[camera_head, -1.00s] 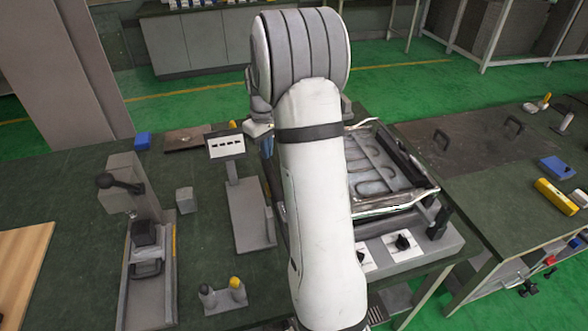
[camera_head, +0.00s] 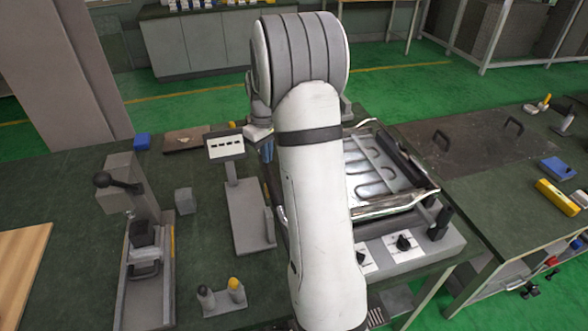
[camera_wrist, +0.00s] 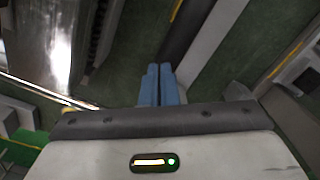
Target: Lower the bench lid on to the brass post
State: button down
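A metal tray-like unit with a raised bright rim (camera_head: 388,208) and looped heating element (camera_head: 370,178) stands right of my arm. I cannot tell whether this rimmed part is the bench lid. No brass post can be made out. My gripper's blue fingers (camera_wrist: 159,85) are together with nothing visible between them in the wrist view. They are over the dark green bench top, right of a shiny metal surface (camera_wrist: 45,40). In the head view my arm hides most of the gripper and the unit's left side.
A small stand with a tilted panel (camera_head: 226,146) is close left of my arm. A lever press (camera_head: 130,195) stands farther left. A dark plate with two handles (camera_head: 470,145) lies right.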

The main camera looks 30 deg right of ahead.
jog(key=shift+r+p, duration=2.4)
jog(key=shift+r, duration=1)
jog(key=s+a+r+m+t, duration=0.1)
jog(key=s+a+r+t, duration=0.1)
jog(key=s+a+r, duration=0.85)
jog(key=s+a+f+m, duration=0.1)
jog(key=s+a, duration=0.2)
jog(key=s, duration=0.5)
jog(key=s+a+f+t, duration=0.1)
jog(key=s+a, duration=0.2)
jog(key=s, duration=0.5)
jog(key=shift+f+m+b, duration=0.35)
jog(key=shift+m, duration=0.05)
jog(key=shift+s, duration=0.1)
